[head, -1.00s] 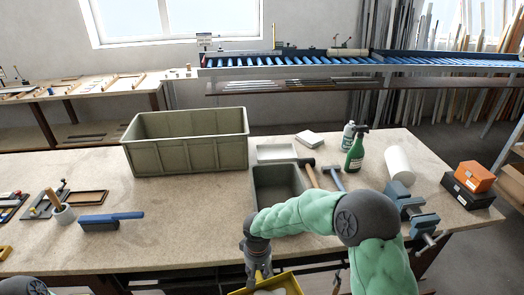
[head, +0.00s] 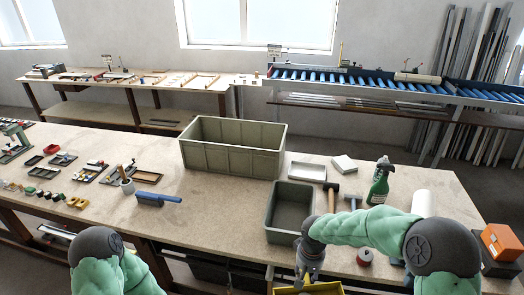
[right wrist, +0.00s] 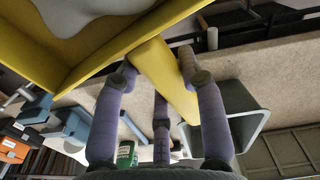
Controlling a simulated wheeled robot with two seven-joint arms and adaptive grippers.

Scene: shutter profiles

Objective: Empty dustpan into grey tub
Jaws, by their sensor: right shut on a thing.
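My right gripper (head: 310,268) is shut on the handle of the yellow dustpan (head: 332,289), low at the bench's front edge. The right wrist view shows the handle (right wrist: 163,78) between my right gripper's purple fingers (right wrist: 158,75). The pan (right wrist: 105,45) holds a smooth pale grey mass (right wrist: 85,14); its exact makeup is unclear. The open grey tub (head: 291,208) stands on the bench just beyond the right gripper and looks empty. It also shows in the right wrist view (right wrist: 246,122), beyond the handle. My left arm shows at lower left; its gripper is out of frame.
A large olive-grey crate (head: 232,158) stands behind the tub. A white tray (head: 307,172), a hammer (head: 332,196) and a green spray bottle (head: 379,184) are close by. A blue brush (head: 157,199) lies left. The bench is clear between brush and tub.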

